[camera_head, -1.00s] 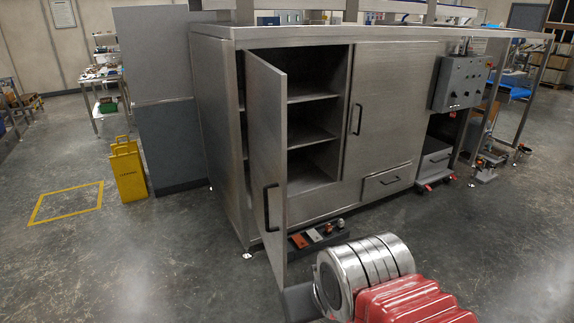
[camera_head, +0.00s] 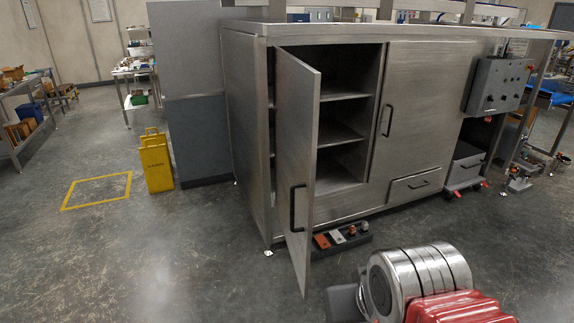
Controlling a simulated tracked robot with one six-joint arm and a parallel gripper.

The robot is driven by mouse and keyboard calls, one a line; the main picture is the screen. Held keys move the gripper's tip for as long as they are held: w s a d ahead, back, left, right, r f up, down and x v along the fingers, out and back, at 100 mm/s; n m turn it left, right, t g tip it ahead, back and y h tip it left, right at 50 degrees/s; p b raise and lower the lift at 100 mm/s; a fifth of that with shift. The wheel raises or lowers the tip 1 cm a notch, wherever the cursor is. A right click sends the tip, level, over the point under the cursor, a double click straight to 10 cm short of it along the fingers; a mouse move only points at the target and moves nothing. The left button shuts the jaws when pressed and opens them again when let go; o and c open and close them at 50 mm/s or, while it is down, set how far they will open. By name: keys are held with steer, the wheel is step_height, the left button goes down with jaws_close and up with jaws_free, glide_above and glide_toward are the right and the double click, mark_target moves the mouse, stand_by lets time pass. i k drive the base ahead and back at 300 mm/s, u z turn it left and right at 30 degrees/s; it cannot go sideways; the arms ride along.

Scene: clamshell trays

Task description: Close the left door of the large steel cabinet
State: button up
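The large steel cabinet (camera_head: 246,130) stands in the middle of the head view. Its left door (camera_head: 298,130) stands wide open, swung out toward me, with a black handle (camera_head: 292,208) low on its face. Behind it the cabinet's shelves show and look empty. The right door (camera_head: 425,110) is shut. Part of my arm, silver and red, shows at the bottom right, in front of the cabinet and to the right of the open door. My gripper's fingers cannot be made out.
A low tray of small parts (camera_head: 343,238) lies on the floor by the cabinet's base, right of the open door. A yellow floor sign (camera_head: 156,163) stands left of the cabinet. A grey control box (camera_head: 497,86) is at the right. The floor at the left front is clear.

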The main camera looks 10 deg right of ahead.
mark_target(297, 86)
steer(key=u, duration=0.05)
steer(key=i, duration=0.95)
steer(key=u, duration=2.2)
steer(key=k, duration=0.4)
steer(key=z, duration=0.1)
